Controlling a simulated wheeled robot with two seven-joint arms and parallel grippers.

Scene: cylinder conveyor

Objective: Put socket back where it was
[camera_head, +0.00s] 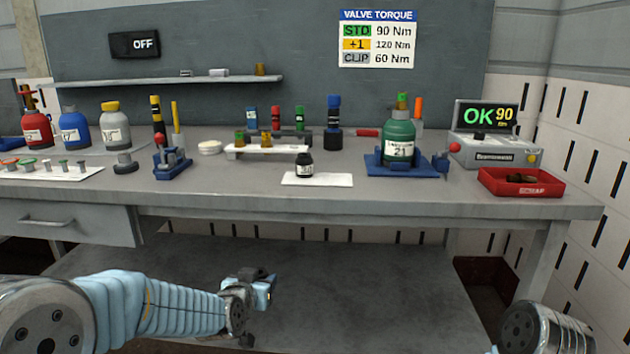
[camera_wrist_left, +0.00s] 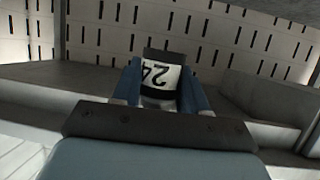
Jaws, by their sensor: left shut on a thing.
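My left gripper (camera_head: 262,290) is low in front of the bench, below the bench top's front edge. In the left wrist view its two blue fingers (camera_wrist_left: 160,97) are shut on a dark socket (camera_wrist_left: 160,54) with a white label that reads 24 upside down. In the head view the held socket is a small dark shape at the gripper. A white rack (camera_head: 233,155) on the bench holds green and gold sockets. Another dark socket (camera_head: 304,168) with a white label stands on a white mat (camera_head: 335,180) in front of the rack. My right gripper is out of view.
A green bottle (camera_head: 398,130) stands on a blue fixture (camera_head: 428,172) at right. A tester (camera_head: 495,148) reads OK 90, with a red tray (camera_head: 522,190) before it. Bottles and small parts fill the left. A lower shelf (camera_head: 370,290) lies under the bench.

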